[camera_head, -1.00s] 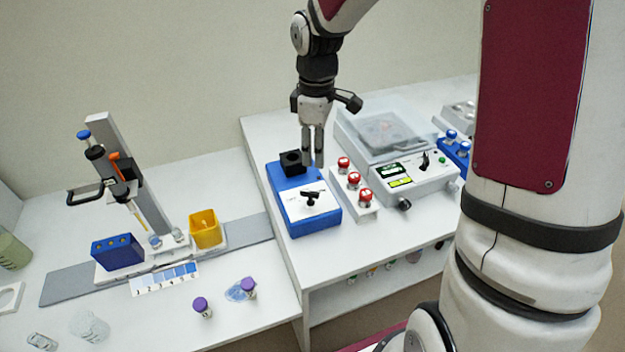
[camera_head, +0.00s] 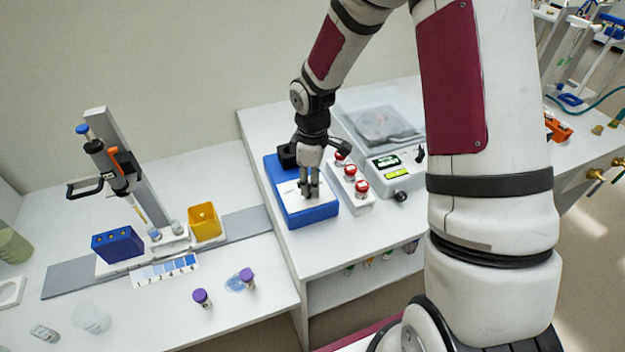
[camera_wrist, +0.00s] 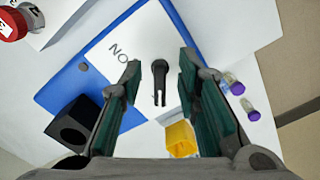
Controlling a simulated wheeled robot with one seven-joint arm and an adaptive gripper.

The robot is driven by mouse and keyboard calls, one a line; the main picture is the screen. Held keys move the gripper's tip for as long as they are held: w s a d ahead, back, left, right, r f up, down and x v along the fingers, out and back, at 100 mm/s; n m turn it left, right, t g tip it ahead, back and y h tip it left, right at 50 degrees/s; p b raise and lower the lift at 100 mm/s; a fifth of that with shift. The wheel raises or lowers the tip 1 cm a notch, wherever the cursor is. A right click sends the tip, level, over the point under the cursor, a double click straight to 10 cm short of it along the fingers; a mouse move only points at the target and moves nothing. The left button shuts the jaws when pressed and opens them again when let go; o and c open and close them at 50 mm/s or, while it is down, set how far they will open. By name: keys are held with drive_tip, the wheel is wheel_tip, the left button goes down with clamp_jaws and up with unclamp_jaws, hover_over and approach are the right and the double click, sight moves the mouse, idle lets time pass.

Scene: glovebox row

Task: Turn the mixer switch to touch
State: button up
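The mixer (camera_head: 318,216) is a blue box with a white top panel and a black cup (camera_head: 287,155) at its back. It also shows in the wrist view (camera_wrist: 75,85), where part of a printed label, reading "NO", is visible on the panel. The black switch (camera_wrist: 160,75) shows in the wrist view between my fingers, with clear space on both sides. In the head view my fingers hide the switch. My gripper (camera_head: 309,192) points down at the panel, open and around the switch. I cannot tell whether the fingertips touch the panel.
A white rack with several red-capped vials (camera_head: 350,172) stands close on the mixer's right, with a clear-lidded machine (camera_head: 385,135) beyond it. A pipette stand (camera_head: 138,170) and a yellow box (camera_head: 204,224) stand at left.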

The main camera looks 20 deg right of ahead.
clamp_jaws()
drive_tip(key=m, duration=0.5)
drive_tip(key=shift+s+a+m, duration=0.2)
drive_tip(key=shift+m, duration=0.1)
unclamp_jaws()
